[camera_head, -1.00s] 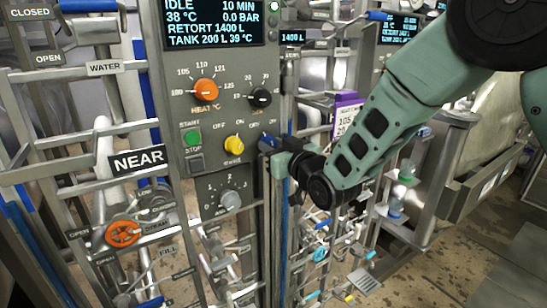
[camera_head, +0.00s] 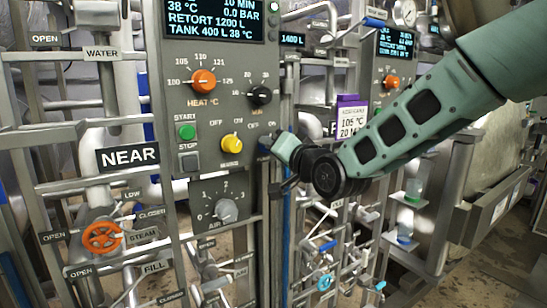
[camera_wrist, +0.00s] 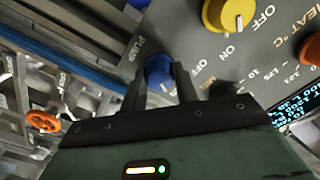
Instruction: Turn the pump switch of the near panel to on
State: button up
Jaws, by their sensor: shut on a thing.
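The near panel (camera_head: 216,95) is a grey upright control panel beside a black NEAR sign (camera_head: 128,156). Its pump switch is a blue knob (camera_wrist: 157,71) next to the PUMP label (camera_wrist: 137,47) in the wrist view. My gripper (camera_wrist: 160,82) is shut on this knob, with one dark finger on each side. In the head view my gripper (camera_head: 272,145) is at the panel's right edge and covers most of the knob, of which a bit of blue shows. The switch's pointer is hidden, so I cannot tell its setting.
A yellow knob (camera_head: 231,144) sits left of the pump switch, with a black knob (camera_head: 260,95) above and a grey AIR knob (camera_head: 226,210) below. Green START button (camera_head: 186,132) is further left. Pipes and rails crowd both sides.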

jog(key=shift+m, duration=0.4)
jog(key=o, duration=1)
jog(key=shift+s+d, duration=0.1)
jog(key=b+v, duration=0.4)
jog(key=v, duration=1.3)
jog(key=shift+d+b, duration=0.1)
jog(key=shift+b, duration=0.25)
